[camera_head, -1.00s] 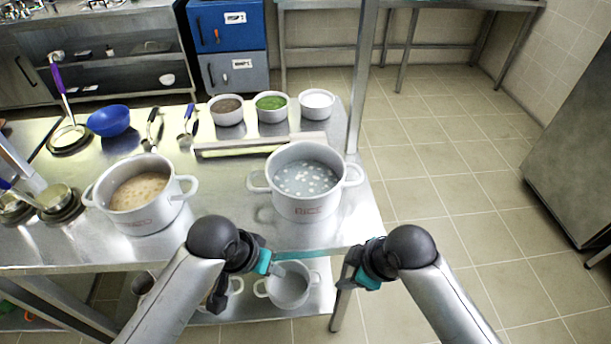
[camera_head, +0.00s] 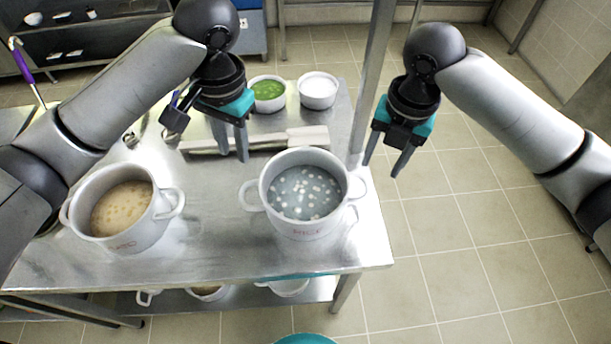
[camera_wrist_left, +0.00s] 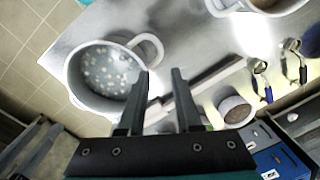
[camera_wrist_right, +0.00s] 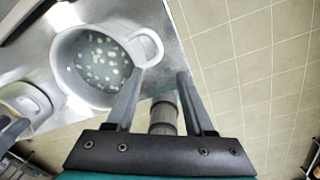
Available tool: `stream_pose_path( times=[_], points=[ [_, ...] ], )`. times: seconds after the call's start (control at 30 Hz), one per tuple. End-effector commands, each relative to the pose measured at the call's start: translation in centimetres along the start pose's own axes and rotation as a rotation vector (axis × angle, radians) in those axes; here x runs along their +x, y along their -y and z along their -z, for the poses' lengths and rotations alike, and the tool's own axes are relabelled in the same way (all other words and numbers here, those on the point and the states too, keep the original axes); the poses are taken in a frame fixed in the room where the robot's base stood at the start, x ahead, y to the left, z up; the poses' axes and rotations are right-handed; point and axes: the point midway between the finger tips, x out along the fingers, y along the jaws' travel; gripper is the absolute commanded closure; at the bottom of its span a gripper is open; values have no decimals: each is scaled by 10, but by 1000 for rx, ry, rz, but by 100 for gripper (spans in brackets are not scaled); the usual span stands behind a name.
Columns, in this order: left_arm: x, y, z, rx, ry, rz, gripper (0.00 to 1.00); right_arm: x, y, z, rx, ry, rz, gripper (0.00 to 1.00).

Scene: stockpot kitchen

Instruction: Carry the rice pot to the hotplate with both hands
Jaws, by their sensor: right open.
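The rice pot (camera_head: 303,229) is white with two side handles and holds cloudy water with pale pieces. It stands upright near the table's right end and also shows in the left wrist view (camera_wrist_left: 78,93) and right wrist view (camera_wrist_right: 70,80). My left gripper (camera_head: 236,150) is open and empty, above and behind the pot's left handle (camera_head: 251,196). My right gripper (camera_head: 386,165) is open and empty, above and behind the right handle (camera_head: 357,188), past the table's right edge. Neither gripper touches the pot. I cannot identify the hotplate for certain.
A second pot (camera_head: 130,240) with tan contents stands at the left on the steel table (camera_head: 215,240). Bowls of green (camera_head: 268,104) and white (camera_head: 318,103) contents stand at the back. A metal post (camera_head: 371,75) rises between my grippers. A low bar (camera_head: 262,140) lies behind the rice pot.

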Motion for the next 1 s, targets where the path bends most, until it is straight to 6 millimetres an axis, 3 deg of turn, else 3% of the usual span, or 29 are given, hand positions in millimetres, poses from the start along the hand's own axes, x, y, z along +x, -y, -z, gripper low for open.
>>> stream_pose_path(
  times=[0.53,1.0],
  points=[
    [6,-1,0,0,-2,-4,67,6,-1,0,4,1,-3,47],
    [62,-1,0,-1,2,-5,67,61,-1,1,4,-3,0,47]
  ],
)
